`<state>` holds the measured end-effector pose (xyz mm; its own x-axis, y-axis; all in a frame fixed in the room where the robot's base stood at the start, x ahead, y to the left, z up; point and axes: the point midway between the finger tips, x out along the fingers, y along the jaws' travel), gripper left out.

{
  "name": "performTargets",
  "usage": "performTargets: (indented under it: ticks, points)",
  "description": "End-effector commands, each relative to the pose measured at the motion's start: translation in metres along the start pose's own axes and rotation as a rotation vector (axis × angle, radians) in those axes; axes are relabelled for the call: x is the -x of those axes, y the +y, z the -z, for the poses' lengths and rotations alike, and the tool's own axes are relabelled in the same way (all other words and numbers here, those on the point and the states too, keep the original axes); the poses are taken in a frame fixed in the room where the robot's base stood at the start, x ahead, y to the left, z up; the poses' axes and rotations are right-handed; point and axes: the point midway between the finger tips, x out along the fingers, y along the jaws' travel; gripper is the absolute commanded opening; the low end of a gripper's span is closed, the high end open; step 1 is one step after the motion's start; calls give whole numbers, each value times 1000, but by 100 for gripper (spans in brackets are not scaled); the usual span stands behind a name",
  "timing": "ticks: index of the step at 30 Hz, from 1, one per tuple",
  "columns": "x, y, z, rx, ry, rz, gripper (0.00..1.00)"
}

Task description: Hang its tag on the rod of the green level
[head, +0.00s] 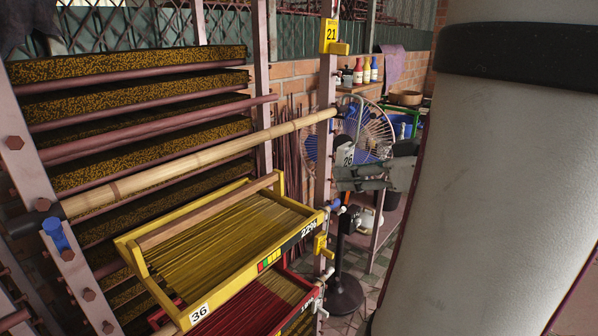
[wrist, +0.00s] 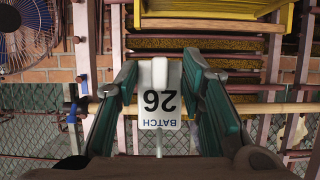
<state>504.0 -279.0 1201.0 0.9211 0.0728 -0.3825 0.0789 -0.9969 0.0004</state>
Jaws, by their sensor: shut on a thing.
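The white tag (head: 348,155), marked 26, is in my gripper (head: 362,178), beside the right post (head: 325,120) of the rack. In the wrist view the tag (wrist: 160,112) reads BATCH 26 upside down, between the green fingers of my gripper (wrist: 160,72). A yellow tray (head: 162,276) of sticks, marked 36, has a strip of red, yellow and green with a percentage on its front. Small white pegs and a yellow bracket (head: 320,243) sit on the post near it. I cannot tell which one is the green level's rod.
A yellow tag (head: 330,36), marked 21, hangs high on the post. A bamboo pole (head: 190,165) crosses the rack above the yellow tray. A red tray (head: 240,312) lies below it. A fan (head: 375,125) stands behind my gripper. A blue clamp (head: 56,236) is at left.

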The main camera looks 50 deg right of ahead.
Motion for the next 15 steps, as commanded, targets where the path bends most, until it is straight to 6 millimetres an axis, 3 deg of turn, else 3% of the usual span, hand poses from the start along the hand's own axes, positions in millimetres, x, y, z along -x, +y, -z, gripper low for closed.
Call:
performTargets:
  ticks: [15]
  points:
    - [9,1,15,-1,-1,-1,13]
